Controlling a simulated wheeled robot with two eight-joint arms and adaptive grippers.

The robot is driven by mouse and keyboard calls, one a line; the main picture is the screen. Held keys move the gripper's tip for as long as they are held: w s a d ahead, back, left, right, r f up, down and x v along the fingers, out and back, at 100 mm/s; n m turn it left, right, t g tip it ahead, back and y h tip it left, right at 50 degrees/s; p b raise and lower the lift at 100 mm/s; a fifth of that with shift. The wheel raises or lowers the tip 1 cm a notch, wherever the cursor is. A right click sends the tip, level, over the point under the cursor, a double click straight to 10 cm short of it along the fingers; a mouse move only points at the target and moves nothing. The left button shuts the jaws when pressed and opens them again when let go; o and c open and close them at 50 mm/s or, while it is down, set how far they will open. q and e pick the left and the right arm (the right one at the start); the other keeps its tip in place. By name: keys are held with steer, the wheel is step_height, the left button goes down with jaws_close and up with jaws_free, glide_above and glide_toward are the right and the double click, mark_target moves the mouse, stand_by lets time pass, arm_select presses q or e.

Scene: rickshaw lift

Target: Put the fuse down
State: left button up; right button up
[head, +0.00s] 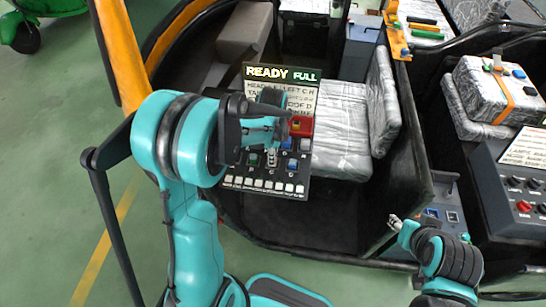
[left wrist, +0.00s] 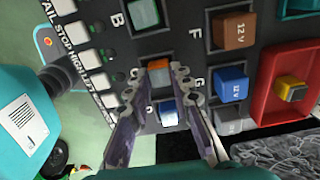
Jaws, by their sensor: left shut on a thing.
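The fuse panel (head: 235,185) is a dark board with a "READY FULL" display, lettered slots and white buttons, standing upright in the cart. My left gripper (head: 270,133) is in front of it, its fingertips close to the board. In the left wrist view its fingers (left wrist: 168,72) are closed in on a fuse. An orange-faced piece (left wrist: 157,75) shows at the tips, and a blue-and-white piece (left wrist: 168,113) shows between the fingers by letter D. I cannot tell which is held or how it is seated. My right gripper (head: 395,222) is low at right, away from the panel.
A red tray (left wrist: 262,120) with a yellow-topped piece (left wrist: 291,89) is beside the slots. Brown (left wrist: 233,29) and blue (left wrist: 231,84) 12 V fuses sit near the fingers. Wrapped bundles (head: 342,135) and the cart's dark wall lie right of the panel.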

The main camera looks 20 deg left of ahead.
arm_select(q)
steer(key=shift+s, duration=0.1)
steer(key=shift+f, duration=0.15)
steer(key=o, duration=0.7)
steer(key=shift+o, duration=0.2)
